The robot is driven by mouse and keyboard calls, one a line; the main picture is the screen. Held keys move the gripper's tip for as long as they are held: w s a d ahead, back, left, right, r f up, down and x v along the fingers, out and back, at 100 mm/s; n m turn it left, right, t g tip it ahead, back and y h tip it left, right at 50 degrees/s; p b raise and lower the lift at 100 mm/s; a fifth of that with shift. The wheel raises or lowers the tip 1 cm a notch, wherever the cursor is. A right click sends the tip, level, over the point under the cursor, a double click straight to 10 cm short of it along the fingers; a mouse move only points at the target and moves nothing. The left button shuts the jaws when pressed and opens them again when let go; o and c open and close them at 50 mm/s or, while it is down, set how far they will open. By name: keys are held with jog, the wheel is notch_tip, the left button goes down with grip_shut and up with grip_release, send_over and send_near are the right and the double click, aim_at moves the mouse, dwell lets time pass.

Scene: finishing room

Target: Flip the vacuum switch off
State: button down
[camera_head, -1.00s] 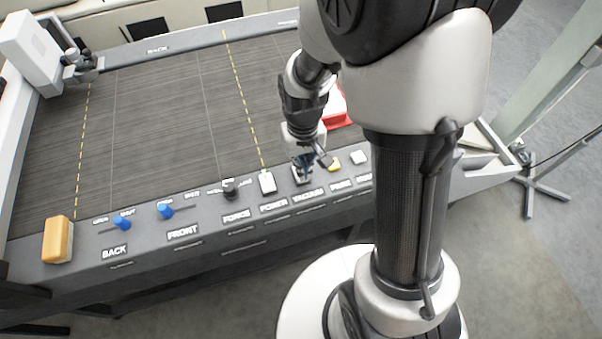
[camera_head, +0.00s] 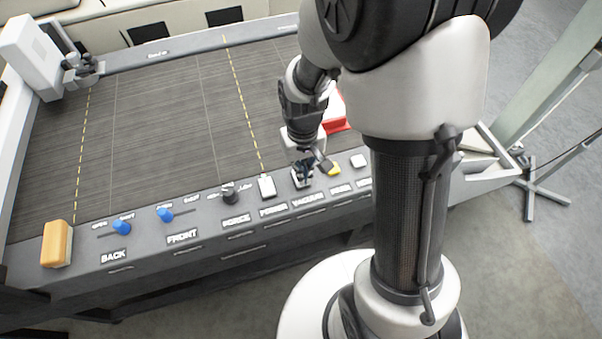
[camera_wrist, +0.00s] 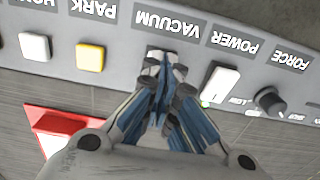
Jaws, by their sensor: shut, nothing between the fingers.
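The vacuum switch (camera_head: 297,184) sits on the front panel just behind its VACUUM label, mostly hidden by my gripper. In the wrist view, the VACUUM label (camera_wrist: 168,22) reads upside down, and a light part of the switch (camera_wrist: 154,56) shows at the fingertips. My gripper (camera_head: 304,172) is shut and empty, with its blue-grey fingers pointing down at the switch. In the wrist view, my fingertips (camera_wrist: 165,70) overlap the switch. I cannot tell whether they touch it, or which way the switch is set.
The white power switch (camera_head: 267,186) is on one side of the vacuum switch, and the yellow park button (camera_head: 333,169) is on the other. The force knob (camera_head: 229,193) and blue sliders (camera_head: 165,214) are further left. A red and white object (camera_head: 337,112) lies behind my gripper.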

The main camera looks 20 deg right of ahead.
jog(key=shift+f+b, duration=0.9)
jog(key=shift+f, duration=0.25)
dwell(0.9)
notch_tip(320, 180, up, 7)
jog(key=p, duration=0.5)
jog(key=shift+p, duration=0.4)
dwell(0.4)
jog(key=shift+r, duration=0.35)
jog(key=s+r+t+b, duration=0.3)
jog(key=s+r+t, duration=0.1)
jog(key=s+r, duration=1.1)
notch_tip(320, 180, up, 2)
jog(key=shift+r+t, duration=0.15)
jog(key=shift+t, duration=0.15)
